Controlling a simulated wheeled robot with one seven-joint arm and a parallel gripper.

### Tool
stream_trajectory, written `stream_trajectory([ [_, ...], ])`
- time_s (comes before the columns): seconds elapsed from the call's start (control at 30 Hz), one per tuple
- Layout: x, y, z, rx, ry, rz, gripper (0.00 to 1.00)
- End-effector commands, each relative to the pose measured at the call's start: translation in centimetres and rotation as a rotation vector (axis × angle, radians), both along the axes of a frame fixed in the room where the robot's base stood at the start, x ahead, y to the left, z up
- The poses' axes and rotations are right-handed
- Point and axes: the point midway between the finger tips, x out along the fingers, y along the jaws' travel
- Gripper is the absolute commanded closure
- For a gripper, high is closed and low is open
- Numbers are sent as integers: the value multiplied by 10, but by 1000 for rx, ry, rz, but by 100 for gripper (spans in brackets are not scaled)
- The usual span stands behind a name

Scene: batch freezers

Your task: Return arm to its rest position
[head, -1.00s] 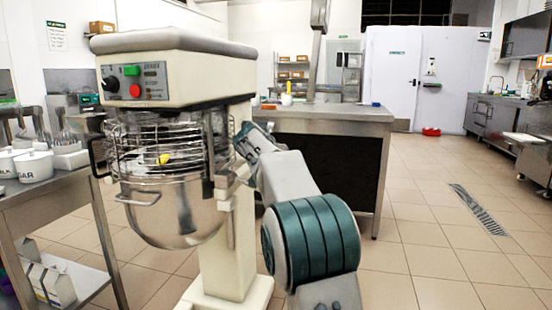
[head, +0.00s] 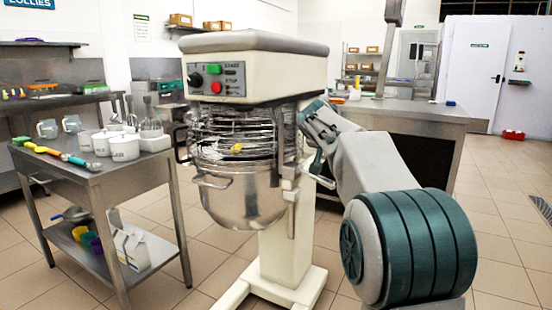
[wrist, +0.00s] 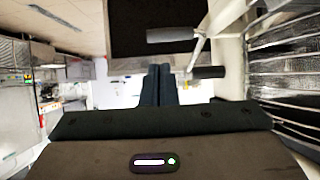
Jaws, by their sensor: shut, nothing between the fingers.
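In the wrist view my gripper (wrist: 159,84) shows two dark fingers pressed together with nothing between them. In the head view my arm (head: 375,165) reaches from the lower right to the right side of the cream mixer (head: 255,70). The mixer's wire guard (wrist: 285,75) fills the right edge of the wrist view. A handle with dark grips (wrist: 208,72) shows close to the fingers. I cannot tell whether anything touches.
A steel table (head: 90,185) with white pots (head: 125,148) and utensils stands left of the mixer. The mixer's steel bowl (head: 240,200) hangs below its guard. A steel counter (head: 430,115) is behind my arm. Tiled floor at right (head: 505,215) is open.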

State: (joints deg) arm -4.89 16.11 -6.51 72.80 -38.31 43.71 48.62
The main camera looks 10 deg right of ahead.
Motion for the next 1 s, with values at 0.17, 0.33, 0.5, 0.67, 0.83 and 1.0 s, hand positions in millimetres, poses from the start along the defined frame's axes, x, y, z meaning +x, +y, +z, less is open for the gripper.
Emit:
stream_trajectory([
  [0.17,-49,7,36,30,123,54,100],
  [0.33,-99,16,50,58,242,112,100],
  [0.5,-152,29,62,88,352,182,100],
  [0.67,-205,42,72,116,452,250,100],
  [0.83,-262,58,81,148,549,328,100],
  [1.0,-321,73,88,182,641,406,100],
])
